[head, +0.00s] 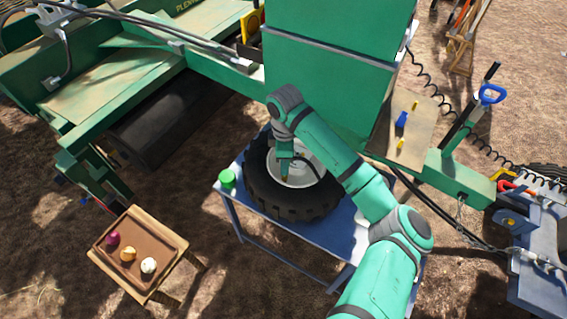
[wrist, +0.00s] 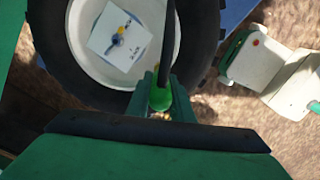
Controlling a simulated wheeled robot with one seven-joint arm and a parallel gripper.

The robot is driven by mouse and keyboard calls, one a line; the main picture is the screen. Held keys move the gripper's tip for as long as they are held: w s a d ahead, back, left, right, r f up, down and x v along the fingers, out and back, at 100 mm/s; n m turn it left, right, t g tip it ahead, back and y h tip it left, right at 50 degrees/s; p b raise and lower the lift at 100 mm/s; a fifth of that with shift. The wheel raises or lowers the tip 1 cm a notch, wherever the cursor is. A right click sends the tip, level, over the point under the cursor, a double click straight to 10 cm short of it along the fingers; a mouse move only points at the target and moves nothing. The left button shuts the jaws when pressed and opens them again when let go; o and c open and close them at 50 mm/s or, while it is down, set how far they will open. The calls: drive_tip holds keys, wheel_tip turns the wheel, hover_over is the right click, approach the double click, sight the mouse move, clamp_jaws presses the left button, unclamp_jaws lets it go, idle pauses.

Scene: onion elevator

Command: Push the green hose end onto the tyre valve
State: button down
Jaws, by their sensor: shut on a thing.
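The black tyre (head: 262,195) lies flat on a blue table, with a pale wheel rim (head: 292,172) in its middle. My gripper (head: 285,177) points down over the rim. In the wrist view my gripper (wrist: 163,94) is shut on the green hose end (wrist: 160,101), and a black hose runs up from it. The tyre (wrist: 52,55) and rim (wrist: 85,70) show behind. A white card (wrist: 118,36) with a small blue and yellow piece lies inside the rim. I cannot make out the tyre valve for certain, nor whether the hose end touches it.
A wooden stool (head: 145,290) at lower left holds a tray of onions. A green machine (head: 335,55) stands close behind the tyre. A board with tools (head: 408,130) is to the right.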

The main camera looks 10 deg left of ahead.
drive_tip(key=shift+w+f, duration=0.15)
drive_tip(key=shift+f, duration=0.65)
drive_tip(key=shift+f, duration=0.3)
drive_tip(key=shift+a+f, duration=0.1)
drive_tip(key=shift+f, duration=0.2)
drive_tip(key=shift+f, duration=0.1)
idle(1.0)
drive_tip(key=shift+f, duration=0.4)
